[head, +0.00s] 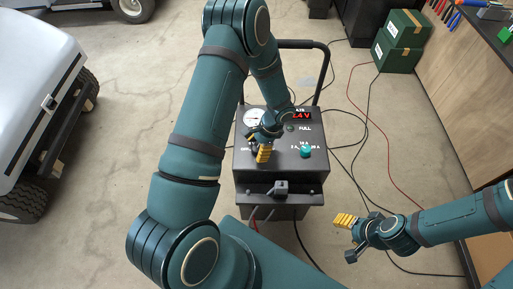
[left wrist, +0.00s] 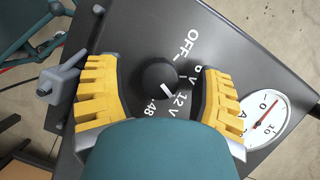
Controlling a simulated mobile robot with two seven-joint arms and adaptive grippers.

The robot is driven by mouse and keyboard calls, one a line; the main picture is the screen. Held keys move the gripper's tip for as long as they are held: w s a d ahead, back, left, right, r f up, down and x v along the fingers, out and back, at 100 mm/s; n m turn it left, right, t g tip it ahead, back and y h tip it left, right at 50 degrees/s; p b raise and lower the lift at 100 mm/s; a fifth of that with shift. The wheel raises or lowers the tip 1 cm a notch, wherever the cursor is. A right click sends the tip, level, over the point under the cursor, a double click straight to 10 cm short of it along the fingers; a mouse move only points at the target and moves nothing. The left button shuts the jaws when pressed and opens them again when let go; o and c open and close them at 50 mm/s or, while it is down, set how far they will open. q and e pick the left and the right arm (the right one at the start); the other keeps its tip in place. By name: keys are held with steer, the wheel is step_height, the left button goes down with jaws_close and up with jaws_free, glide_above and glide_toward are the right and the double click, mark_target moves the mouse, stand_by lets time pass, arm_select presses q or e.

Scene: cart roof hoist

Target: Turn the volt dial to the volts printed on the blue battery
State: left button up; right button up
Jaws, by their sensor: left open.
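The volt dial (left wrist: 160,78) is a black round knob on the dark charger panel. Around it I read OFF, a partly hidden volt mark, 12 V and 48. A white mark shows on its lower side; its exact setting is unclear. My left gripper (left wrist: 160,95) is open, with a yellow finger on each side of the dial, apart from it. In the head view my left gripper (head: 263,142) is over the panel's left part and hides the dial. My right gripper (head: 348,238) is open and empty, right of the charger. No blue battery shows.
The charger (head: 282,165) carries a gauge (head: 253,117), a red display (head: 301,115) and a teal knob (head: 306,151). Cables lie on the floor. Green boxes (head: 398,45) stand back right, a workbench (head: 450,90) at right, a white vehicle (head: 35,80) at left.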

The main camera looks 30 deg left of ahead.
arm_select(q)
steer(key=v, duration=1.2)
steer(key=shift+s+f, duration=0.1)
steer(key=s+d+f+n+t+h, duration=0.5)
steer(key=s+d+f+n, duration=0.4)
steer(key=s+d, duration=0.4)
steer(key=shift+s+d+h, duration=0.35)
steer(key=shift+d+h, duration=0.45)
steer(key=shift+h, duration=0.1)
